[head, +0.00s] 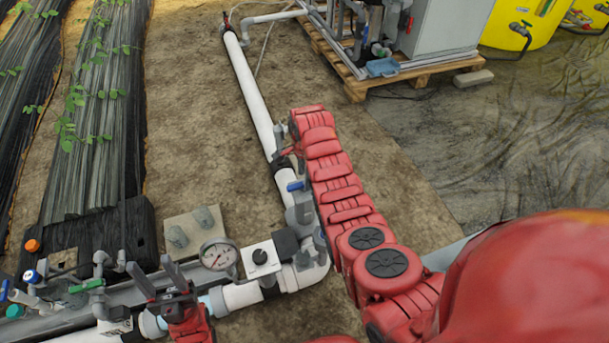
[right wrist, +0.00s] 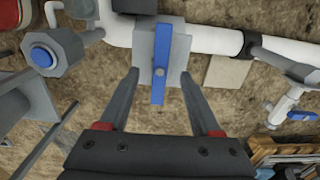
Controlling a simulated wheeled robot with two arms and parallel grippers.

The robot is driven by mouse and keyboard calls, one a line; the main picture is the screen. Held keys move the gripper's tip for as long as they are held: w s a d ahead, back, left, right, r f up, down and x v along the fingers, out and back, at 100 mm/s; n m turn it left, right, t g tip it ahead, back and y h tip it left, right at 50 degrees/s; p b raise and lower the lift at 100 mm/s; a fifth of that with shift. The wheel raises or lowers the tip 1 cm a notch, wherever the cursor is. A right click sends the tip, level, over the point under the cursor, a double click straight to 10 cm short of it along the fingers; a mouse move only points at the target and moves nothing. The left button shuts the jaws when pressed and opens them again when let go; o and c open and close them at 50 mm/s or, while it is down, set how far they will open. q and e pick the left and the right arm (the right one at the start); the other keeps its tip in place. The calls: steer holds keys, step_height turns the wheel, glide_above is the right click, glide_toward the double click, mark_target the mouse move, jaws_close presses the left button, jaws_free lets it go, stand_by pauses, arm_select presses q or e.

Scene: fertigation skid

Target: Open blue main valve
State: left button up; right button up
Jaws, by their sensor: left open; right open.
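The blue valve lever (right wrist: 160,62) sits on a grey valve body on the white pipe. In the right wrist view it lies across the pipe's line. A blue handle (head: 295,186), which looks like the same lever, shows in the head view beside my right arm. My right gripper (right wrist: 160,75) is open, one finger on each side of the lever, with visible gaps; contact is not seen. In the head view my red arm mostly hides this gripper. My left gripper (head: 152,264) is open and empty over the lower pipe, left of the pressure gauge (head: 218,256).
The white pipe (head: 248,85) runs up to a skid on a wooden pallet (head: 440,70). Smaller valves with green (head: 87,285) and orange (head: 32,245) parts stand at lower left. Black-covered plant rows (head: 95,120) lie left. Bare soil lies between.

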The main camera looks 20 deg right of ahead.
steer(key=shift+f, duration=0.15)
steer(key=shift+f+b, duration=0.8)
steer(key=shift+f, duration=1.3)
steer(key=shift+s, duration=0.1)
jaws_close()
jaws_free()
steer(key=shift+f, duration=0.1)
